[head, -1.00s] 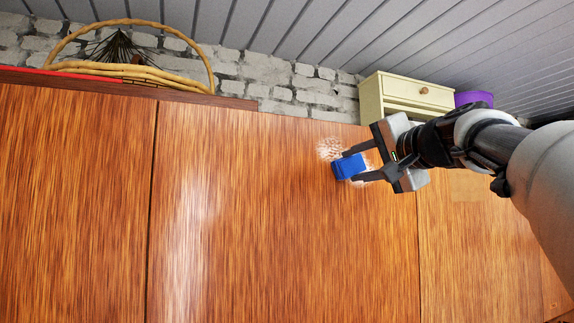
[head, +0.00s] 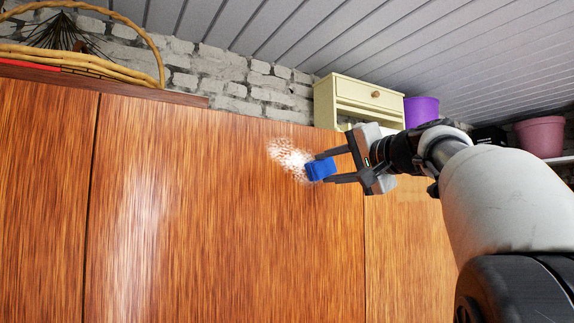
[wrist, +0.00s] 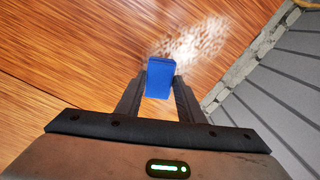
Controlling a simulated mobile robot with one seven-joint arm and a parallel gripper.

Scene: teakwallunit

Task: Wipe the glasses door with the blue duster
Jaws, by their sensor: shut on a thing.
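The blue duster (head: 320,169) is a small blue block held between the fingers of my gripper (head: 326,168). In the wrist view the duster (wrist: 160,78) sits between the fingertips of my gripper (wrist: 160,88), close to the wood. The wooden door (head: 210,210) fills the middle of the head view, a wide glossy brown panel. A white speckled patch (head: 288,156) lies on its upper right part, just left of the duster. The patch also shows in the wrist view (wrist: 200,42) beyond the duster. I cannot tell whether the duster touches the door.
A wicker basket (head: 90,65) stands at the upper left. Another wooden panel (head: 410,250) lies right of the door seam.

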